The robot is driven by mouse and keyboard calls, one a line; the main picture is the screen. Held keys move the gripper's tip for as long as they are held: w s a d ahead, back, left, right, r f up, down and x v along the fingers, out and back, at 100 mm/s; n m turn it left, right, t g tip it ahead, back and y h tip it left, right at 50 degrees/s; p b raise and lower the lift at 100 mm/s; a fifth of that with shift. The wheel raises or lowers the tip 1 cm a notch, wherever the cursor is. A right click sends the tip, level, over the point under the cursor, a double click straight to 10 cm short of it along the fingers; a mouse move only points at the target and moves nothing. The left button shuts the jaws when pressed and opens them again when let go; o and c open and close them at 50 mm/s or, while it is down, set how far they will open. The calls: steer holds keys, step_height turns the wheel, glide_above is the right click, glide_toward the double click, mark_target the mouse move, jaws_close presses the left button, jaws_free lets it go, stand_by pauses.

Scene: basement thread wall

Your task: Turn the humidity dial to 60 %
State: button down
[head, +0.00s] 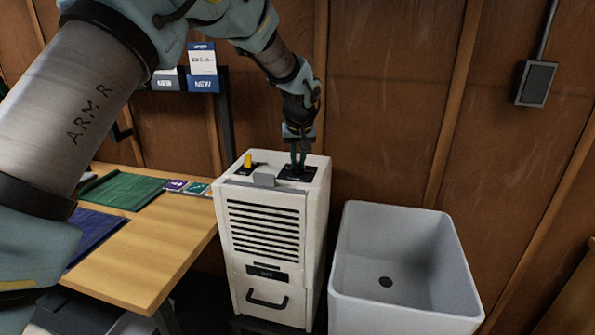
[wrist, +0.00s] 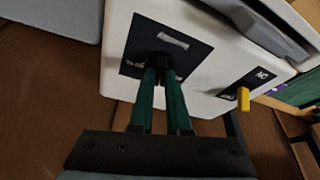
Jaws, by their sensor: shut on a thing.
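The white dehumidifier (head: 265,240) stands between the wooden table and the sink. A black dial panel (head: 290,174) lies on its top at the right, and it also shows in the wrist view (wrist: 188,62). My gripper (head: 297,165) points down onto this panel. In the wrist view its green fingers (wrist: 162,75) are shut on the dark humidity dial (wrist: 159,62). The fingers hide most of the dial. The markings are too small and blurred to read, so I cannot tell its setting.
A yellow lever (head: 247,160) stands on the dehumidifier's top left. A grey sink (head: 350,255) is to the right. The wooden table (head: 180,245) on the left holds green and blue cloths. A shelf with boxes (head: 202,68) is on the wall behind.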

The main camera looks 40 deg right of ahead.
steer(key=n+b, duration=0.1)
steer(key=n, duration=0.1)
steer(key=n+t+y+b, duration=0.1)
steer(key=shift+s+d+f+n, duration=0.1)
steer(key=shift+d+n, duration=0.1)
steer(key=shift+n, duration=0.2)
steer(key=shift+n+y, duration=1)
steer(key=shift+n, duration=1.2)
steer(key=c, duration=0.9)
jaws_free()
steer(key=b+v, duration=0.2)
steer(key=v, duration=0.9)
